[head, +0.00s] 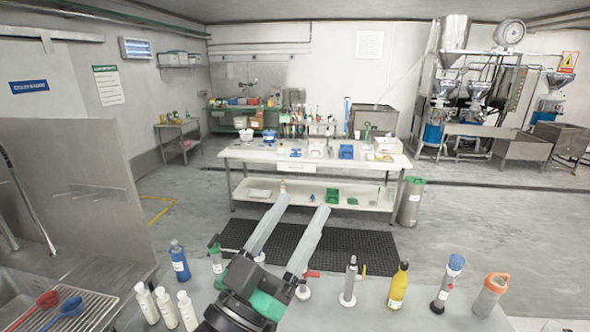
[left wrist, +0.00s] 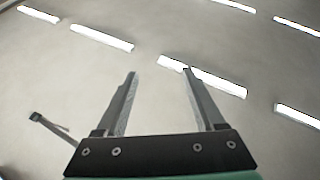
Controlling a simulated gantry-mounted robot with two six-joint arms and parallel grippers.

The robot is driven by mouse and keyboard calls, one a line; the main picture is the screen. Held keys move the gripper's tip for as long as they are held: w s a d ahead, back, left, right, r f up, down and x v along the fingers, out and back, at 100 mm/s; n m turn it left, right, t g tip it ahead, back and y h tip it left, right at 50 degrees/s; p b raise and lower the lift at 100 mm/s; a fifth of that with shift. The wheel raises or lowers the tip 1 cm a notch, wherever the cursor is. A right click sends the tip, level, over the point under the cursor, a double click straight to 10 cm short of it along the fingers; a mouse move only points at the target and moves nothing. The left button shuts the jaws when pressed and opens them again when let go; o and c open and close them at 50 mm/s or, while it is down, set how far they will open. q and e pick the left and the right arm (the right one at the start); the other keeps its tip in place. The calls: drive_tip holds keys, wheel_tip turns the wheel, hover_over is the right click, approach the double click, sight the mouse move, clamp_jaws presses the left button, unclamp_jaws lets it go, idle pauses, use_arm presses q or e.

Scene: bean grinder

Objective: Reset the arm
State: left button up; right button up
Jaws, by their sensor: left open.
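My left gripper (head: 304,205) rises from the bottom middle of the head view, above the near counter. Its two long grey fingers are spread apart with nothing between them. In the left wrist view the fingers (left wrist: 160,72) are also apart and empty, with only the ceiling and its light strips behind them. The gripper's dark base with green parts covers a piece of the counter. My right gripper is not in view.
The near counter (head: 375,318) holds white bottles (head: 165,305), a blue bottle (head: 179,262), a yellow bottle (head: 398,287), a grinder-like tool (head: 447,283) and an orange-topped container (head: 490,294). A sink and rack with spoons (head: 70,307) are at left. A white table (head: 315,165) stands beyond.

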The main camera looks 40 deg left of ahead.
use_arm(q)
drive_tip(key=s+d+r+m+t+h, duration=0.2)
drive_tip(key=s+d+r+h, duration=0.1)
drive_tip(key=r, duration=0.4)
drive_tip(key=s+d+r+m+t+h, duration=0.2)
drive_tip(key=s+d+r+h, duration=0.15)
drive_tip(key=r, duration=0.35)
wheel_tip(320, 180, up, 16)
drive_tip(key=p, duration=1.5)
drive_tip(key=shift+a+y+p, duration=0.25)
drive_tip(key=shift+y+p, duration=0.1)
